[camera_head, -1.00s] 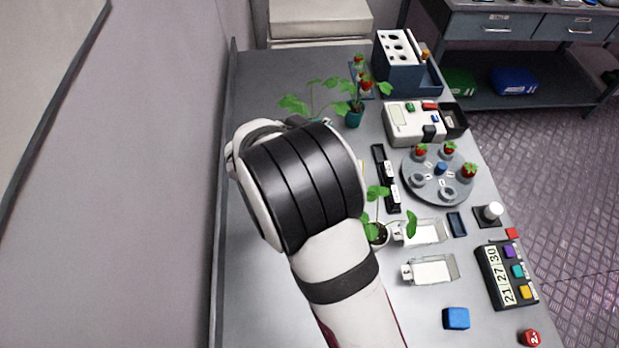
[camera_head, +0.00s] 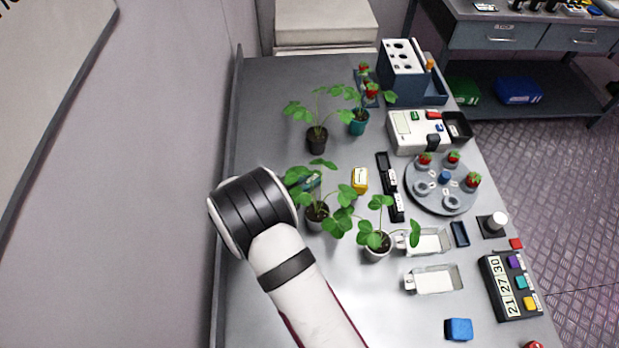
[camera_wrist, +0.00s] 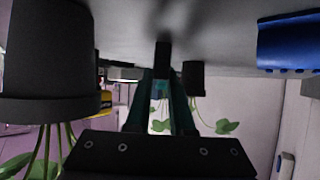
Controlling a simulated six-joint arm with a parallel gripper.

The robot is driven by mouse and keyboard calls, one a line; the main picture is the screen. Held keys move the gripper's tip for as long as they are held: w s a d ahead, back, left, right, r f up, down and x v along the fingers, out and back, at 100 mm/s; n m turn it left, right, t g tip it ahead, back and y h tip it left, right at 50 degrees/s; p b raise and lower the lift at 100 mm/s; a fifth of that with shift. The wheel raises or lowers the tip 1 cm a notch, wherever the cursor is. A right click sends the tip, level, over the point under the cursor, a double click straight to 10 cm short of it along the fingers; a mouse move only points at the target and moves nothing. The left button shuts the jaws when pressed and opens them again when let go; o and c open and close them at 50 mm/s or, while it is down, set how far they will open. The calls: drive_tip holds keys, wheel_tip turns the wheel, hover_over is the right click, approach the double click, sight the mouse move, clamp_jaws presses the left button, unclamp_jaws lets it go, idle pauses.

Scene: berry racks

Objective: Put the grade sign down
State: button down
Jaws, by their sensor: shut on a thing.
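My gripper (camera_head: 312,181) is mostly hidden behind my wrist and plant leaves in the head view; only a teal bit shows. In the wrist view, which is upside down, the teal fingers of my gripper (camera_wrist: 163,80) are shut on a small dark piece, which I take as the grade sign (camera_wrist: 163,54). Its face and any lettering cannot be read. It is close to the table surface; I cannot tell whether it touches. A large dark pot (camera_wrist: 50,60) is beside the fingers, and a smaller dark pot (camera_wrist: 193,78) is beyond them.
Potted plants (camera_head: 317,214) (camera_head: 377,246) (camera_head: 317,139) crowd around the gripper. A yellow block (camera_head: 360,180) and a dark label rail (camera_head: 390,188) lie to its right. A blue object (camera_wrist: 288,42) lies on the table at the wrist view's right. The table's left strip is bare.

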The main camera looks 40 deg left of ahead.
drive_tip(key=c, duration=0.8)
unclamp_jaws()
